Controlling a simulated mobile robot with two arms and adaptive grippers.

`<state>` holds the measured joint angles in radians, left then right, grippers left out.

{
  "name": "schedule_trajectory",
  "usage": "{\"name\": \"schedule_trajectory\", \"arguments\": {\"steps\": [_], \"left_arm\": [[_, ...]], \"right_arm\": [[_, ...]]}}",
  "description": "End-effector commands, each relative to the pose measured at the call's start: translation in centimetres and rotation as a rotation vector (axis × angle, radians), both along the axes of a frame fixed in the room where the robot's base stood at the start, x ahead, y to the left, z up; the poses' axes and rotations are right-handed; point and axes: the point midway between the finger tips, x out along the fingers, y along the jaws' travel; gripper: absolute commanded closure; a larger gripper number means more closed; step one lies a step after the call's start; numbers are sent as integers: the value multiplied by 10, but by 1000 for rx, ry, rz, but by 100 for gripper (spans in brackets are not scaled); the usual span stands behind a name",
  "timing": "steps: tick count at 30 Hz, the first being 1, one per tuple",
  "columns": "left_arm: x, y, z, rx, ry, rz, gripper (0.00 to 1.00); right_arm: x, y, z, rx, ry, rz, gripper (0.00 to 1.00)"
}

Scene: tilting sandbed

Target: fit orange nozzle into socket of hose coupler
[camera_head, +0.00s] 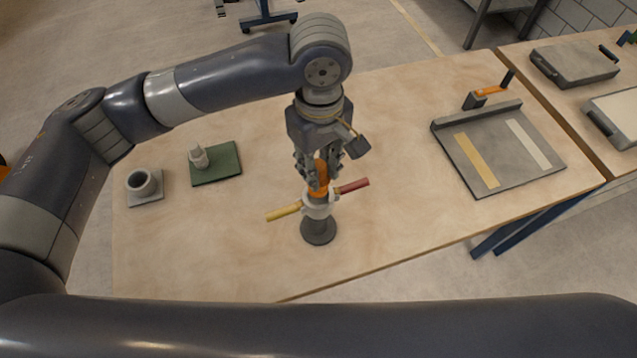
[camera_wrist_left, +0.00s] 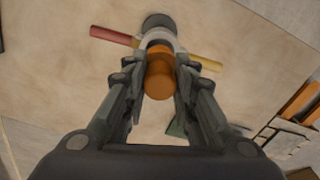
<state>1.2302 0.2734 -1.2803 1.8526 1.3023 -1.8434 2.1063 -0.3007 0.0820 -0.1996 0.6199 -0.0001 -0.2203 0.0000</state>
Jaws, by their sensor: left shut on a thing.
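The orange nozzle (camera_head: 321,178) is between the fingers of my left gripper (camera_head: 318,175), which is shut on it. In the left wrist view the nozzle (camera_wrist_left: 159,75) sits between the two fingers (camera_wrist_left: 158,85). The hose coupler (camera_head: 317,208) is a pale ring on a dark round base (camera_head: 318,231), with a yellow handle (camera_head: 284,211) and a red handle (camera_head: 352,186). The nozzle is directly over the coupler, and its lower end meets or overlaps the ring in view. I cannot tell how deep it is in the socket, which is hidden. My right gripper is not in view.
A green mat (camera_head: 216,164) with a small pale fitting (camera_head: 198,156) lies left of the coupler. A grey cup-like holder (camera_head: 142,183) is farther left. A grey tray (camera_head: 500,152) with two strips is at the right. The table between is clear.

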Motion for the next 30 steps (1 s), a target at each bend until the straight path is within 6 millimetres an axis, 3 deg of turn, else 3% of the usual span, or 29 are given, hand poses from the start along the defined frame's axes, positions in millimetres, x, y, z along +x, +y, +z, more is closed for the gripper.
{"name": "schedule_trajectory", "arguments": {"steps": [15,24,25,27,30], "left_arm": [[0,1,-55,-1,-1,-3,99],[0,0,-58,-1,-1,-3,99],[0,0,-58,-1,-1,-3,73],[0,0,-58,-2,-1,-3,57],[0,0,-58,-2,-1,-3,55]], "right_arm": [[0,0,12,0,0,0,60],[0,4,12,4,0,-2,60],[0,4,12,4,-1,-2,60],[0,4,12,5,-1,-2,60],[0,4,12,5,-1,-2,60]]}}
